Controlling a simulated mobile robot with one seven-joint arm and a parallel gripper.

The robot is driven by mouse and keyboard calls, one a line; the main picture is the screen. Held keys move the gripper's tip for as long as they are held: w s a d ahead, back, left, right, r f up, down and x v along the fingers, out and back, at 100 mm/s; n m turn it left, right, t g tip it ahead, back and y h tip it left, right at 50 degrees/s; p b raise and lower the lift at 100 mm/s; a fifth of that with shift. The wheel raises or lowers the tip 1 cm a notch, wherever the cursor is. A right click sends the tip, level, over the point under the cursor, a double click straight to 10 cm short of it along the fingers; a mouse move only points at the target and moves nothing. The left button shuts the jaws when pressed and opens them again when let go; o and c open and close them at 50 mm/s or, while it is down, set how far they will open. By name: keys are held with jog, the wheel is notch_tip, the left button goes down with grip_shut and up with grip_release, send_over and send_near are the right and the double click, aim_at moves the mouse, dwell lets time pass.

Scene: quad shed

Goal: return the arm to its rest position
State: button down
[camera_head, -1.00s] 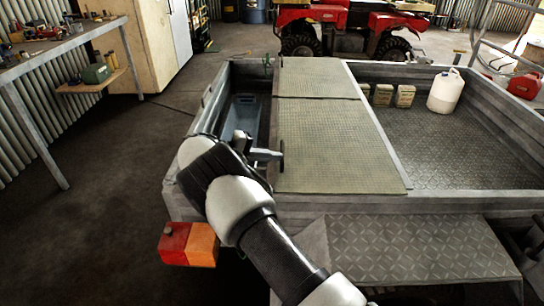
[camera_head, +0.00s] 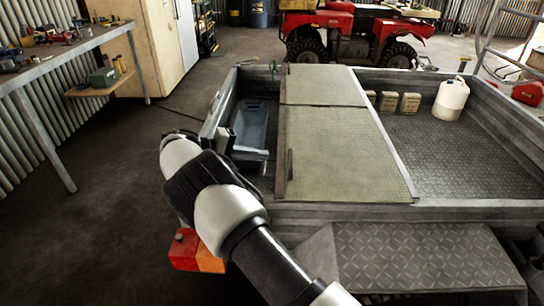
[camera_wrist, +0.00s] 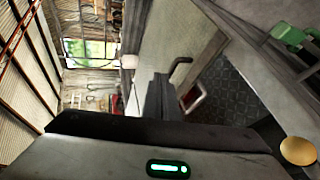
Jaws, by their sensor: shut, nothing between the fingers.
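My arm (camera_head: 232,215) reaches from the bottom of the head view up to the left rear corner of a grey metal trailer. My gripper (camera_wrist: 160,96) shows in the wrist view as a dark narrow shape above its dark body, with its fingers together and nothing held. In the head view my wrist mostly hides it. A dark handle (camera_head: 290,168) stands at the left edge of the closed lid (camera_head: 345,150), apart from my gripper. It seems to be the bent dark handle (camera_wrist: 180,68) in the wrist view.
The trailer's open left compartment holds a blue-grey bin (camera_head: 250,128). The right bed holds a white jug (camera_head: 450,98) and several small boxes (camera_head: 388,101). A workbench (camera_head: 60,48) stands at left. The floor (camera_head: 105,185) between bench and trailer is clear. A red quad (camera_head: 350,25) stands behind.

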jog(key=s+d+r+m+g+y, duration=0.2)
jog(key=s+d+r+y, duration=0.3)
jog(key=d+r, duration=0.4)
jog(key=s+d+r+m+g+y, duration=0.1)
jog(key=s+d+r+g+y, duration=0.1)
jog(key=s+d+r, duration=0.6)
jog(key=s+d+r+m+t+y, duration=0.1)
jog(key=s+d+t+y, duration=0.15)
jog(key=s, duration=0.95)
jog(key=s+d+r+m+t+y, duration=0.1)
jog(key=s+d+t+y, duration=0.15)
jog(key=s, duration=0.95)
notch_tip(320, 180, up, 21)
jog(key=g+p, duration=0.1)
jog(key=p, duration=2)
jog(key=shift+s+a+f, duration=0.2)
jog(key=shift+a, duration=0.15)
